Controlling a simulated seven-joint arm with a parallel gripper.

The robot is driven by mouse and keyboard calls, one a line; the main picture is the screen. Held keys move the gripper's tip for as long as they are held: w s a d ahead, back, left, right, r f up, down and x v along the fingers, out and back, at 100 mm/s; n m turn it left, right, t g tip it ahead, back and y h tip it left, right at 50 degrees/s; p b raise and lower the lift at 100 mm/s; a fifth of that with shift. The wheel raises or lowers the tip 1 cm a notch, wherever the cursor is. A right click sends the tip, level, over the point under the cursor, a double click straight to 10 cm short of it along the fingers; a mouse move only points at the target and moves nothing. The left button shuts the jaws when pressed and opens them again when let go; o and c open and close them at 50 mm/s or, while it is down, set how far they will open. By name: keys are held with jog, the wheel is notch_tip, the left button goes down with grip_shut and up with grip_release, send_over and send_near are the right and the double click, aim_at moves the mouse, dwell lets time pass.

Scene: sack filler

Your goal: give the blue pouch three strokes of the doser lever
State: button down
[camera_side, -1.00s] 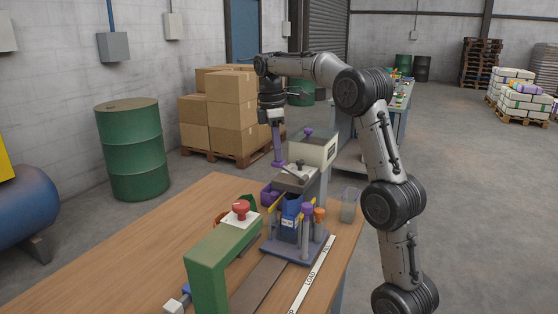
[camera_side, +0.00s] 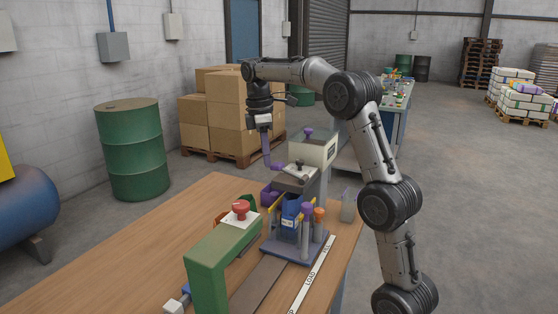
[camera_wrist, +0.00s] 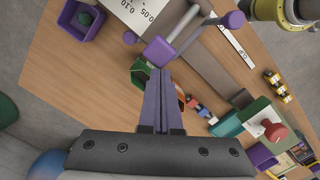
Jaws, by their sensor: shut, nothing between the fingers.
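The blue pouch (camera_side: 291,212) with a white label stands upright in the holder under the doser, between purple and orange posts. The doser lever ends in a purple grip (camera_side: 278,167) in the side view; the same grip shows large in the wrist view (camera_wrist: 158,51), on a grey bar. My gripper (camera_side: 266,164) is shut, fingers pointing down, just left of the lever grip. In the wrist view the closed fingertips (camera_wrist: 160,74) lie close to the grip's edge; I cannot tell if they touch. The pouch's opening is partly hidden below the doser.
A pale hopper (camera_side: 313,148) with a purple knob stands behind the lever. A green frame with a red button (camera_side: 240,208) stands in front of the doser. Small bins, including a purple one (camera_wrist: 87,24), sit nearby. The bench's left front is bare.

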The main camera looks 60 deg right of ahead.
aim_at(280, 163)
notch_tip(280, 163, up, 7)
jog(key=shift+w+a+r, duration=0.2)
jog(key=shift+w+a, duration=0.05)
jog(key=shift+w, duration=0.05)
dwell(1.6)
jog(key=shift+s+d+r, duration=0.45)
jog(key=shift+s+d, duration=0.05)
jog(key=shift+s, duration=0.15)
jog(key=shift+s+d+r, duration=0.4)
jog(key=shift+s+d, duration=0.05)
jog(key=shift+s, duration=0.15)
jog(key=shift+s+d+f, duration=0.1)
jog(key=shift+s+f, duration=0.05)
jog(key=shift+f, duration=1.6)
jog(key=shift+s+d+f, duration=0.1)
jog(key=shift+s+f, duration=0.05)
jog(key=shift+f, duration=1.6)
jog(key=shift+f, duration=0.1)
